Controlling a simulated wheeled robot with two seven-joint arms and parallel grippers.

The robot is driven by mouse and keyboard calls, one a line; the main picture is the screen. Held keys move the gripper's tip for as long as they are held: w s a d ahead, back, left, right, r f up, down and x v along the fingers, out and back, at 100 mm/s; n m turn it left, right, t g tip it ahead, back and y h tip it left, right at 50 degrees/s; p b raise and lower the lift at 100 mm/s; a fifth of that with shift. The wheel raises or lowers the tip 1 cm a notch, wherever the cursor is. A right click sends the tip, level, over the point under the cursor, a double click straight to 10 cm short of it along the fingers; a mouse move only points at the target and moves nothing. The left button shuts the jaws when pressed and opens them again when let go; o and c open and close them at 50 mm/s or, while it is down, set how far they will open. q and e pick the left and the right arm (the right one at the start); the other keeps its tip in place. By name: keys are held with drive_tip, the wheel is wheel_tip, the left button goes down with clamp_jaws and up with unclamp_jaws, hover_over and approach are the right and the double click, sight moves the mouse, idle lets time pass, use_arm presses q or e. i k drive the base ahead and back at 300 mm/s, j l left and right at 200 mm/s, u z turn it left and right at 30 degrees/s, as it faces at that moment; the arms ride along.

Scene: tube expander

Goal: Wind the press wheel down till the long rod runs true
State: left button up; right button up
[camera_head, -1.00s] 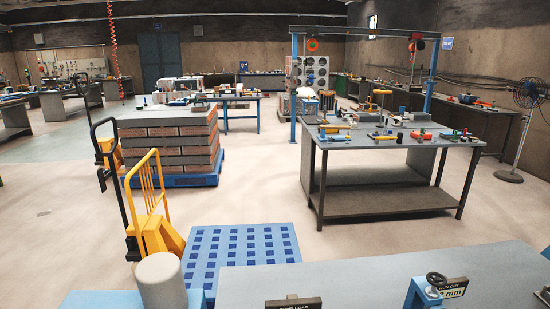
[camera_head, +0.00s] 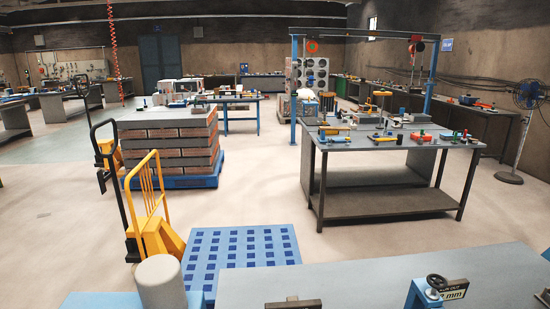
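A black handwheel (camera_head: 437,282) sits on top of a blue press frame (camera_head: 418,296) at the bottom right, on the near grey bench. A dark sign (camera_head: 453,290) beside the wheel reads "RUN OUT" with a figure in mm that I cannot read surely. The lower part of the press is cut off by the picture's bottom edge. I cannot make out the long rod. Neither of my grippers is in view.
The near grey bench (camera_head: 350,277) carries a dark plate (camera_head: 293,303) at its front edge. A grey cylinder (camera_head: 161,283) stands to its left, near a blue pallet (camera_head: 240,248). A yellow pallet truck (camera_head: 156,230) stands behind. A tool-covered table (camera_head: 335,143) is farther back.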

sight(435, 286)
drive_tip(key=z, duration=1.25)
drive_tip(key=i+l+u, duration=0.2)
drive_tip(key=l, duration=0.35)
drive_tip(key=l+u, duration=0.2)
drive_tip(key=l, duration=0.3)
